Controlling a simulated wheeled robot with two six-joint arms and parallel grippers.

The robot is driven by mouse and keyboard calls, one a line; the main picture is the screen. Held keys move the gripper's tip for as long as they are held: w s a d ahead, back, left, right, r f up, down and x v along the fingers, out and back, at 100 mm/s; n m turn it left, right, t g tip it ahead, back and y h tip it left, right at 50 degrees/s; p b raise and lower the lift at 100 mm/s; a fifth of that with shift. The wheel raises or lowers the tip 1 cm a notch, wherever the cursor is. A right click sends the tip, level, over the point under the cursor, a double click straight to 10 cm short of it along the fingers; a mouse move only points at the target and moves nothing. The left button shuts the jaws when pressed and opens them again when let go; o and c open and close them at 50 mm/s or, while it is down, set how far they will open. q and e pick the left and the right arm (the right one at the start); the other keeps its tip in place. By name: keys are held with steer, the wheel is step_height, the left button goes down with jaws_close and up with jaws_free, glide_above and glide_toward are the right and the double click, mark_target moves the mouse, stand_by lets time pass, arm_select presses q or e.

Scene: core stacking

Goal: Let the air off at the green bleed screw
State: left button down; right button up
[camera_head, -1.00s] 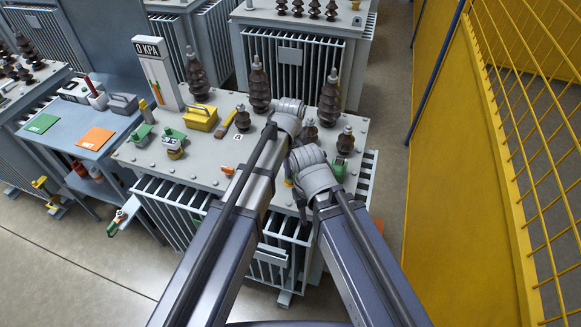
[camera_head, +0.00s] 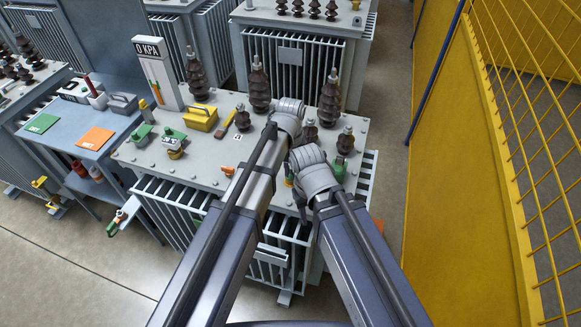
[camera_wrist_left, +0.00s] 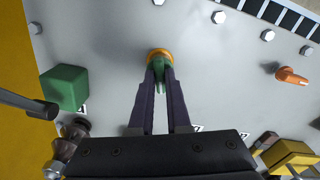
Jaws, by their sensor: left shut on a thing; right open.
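The green bleed screw (camera_wrist_left: 159,68) stands in an orange ring on the grey transformer lid (camera_wrist_left: 215,65) in the left wrist view. My left gripper (camera_wrist_left: 159,82) is shut on it, with a finger on each side. In the head view the orange ring (camera_head: 288,183) shows in the gap between my two arms. My left fingertips are hidden there behind my left wrist. My right gripper (camera_head: 301,205) is open, low by the lid's front edge; its fingers show only in small part. A tall panel marked 0 KPA (camera_head: 148,48) stands at the lid's back left.
Dark ribbed bushings (camera_head: 258,85) stand along the lid. A green block (camera_wrist_left: 64,88) and an orange fitting (camera_wrist_left: 292,76) flank the screw. A yellow box (camera_head: 200,117) sits on the lid. A blue-grey bench (camera_head: 70,135) is at left, a yellow fence (camera_head: 450,160) at right.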

mark_target(290, 170)
arm_select(q)
steer(key=shift+m, duration=1.8)
steer(key=c, duration=0.9)
jaws_free()
step_height(290, 170, up, 8)
steer(key=p, duration=0.8)
steer(key=shift+s+f, duration=0.1)
